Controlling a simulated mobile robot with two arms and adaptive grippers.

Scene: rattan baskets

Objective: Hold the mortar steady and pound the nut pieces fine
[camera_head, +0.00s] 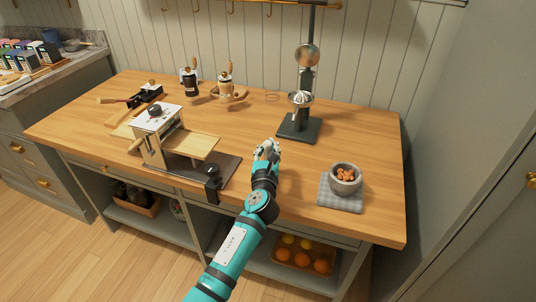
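The grey stone mortar (346,188) stands upright on a grey cloth mat (331,201) near the front right of the wooden counter. Brown nut pieces (346,175) lie heaped in it and look chunky. I cannot make out a pestle. My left gripper (267,147) is above the middle of the counter, to the left of the mortar and apart from it. It is small and seen from behind, so I cannot tell whether its fingers are open or shut. My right gripper is not in view.
A dark-based juicer (300,127) stands behind the mortar. Two grinders (190,79) (225,81) are at the back. Oranges (302,257) lie on the shelf below. The counter between gripper and mortar is clear.

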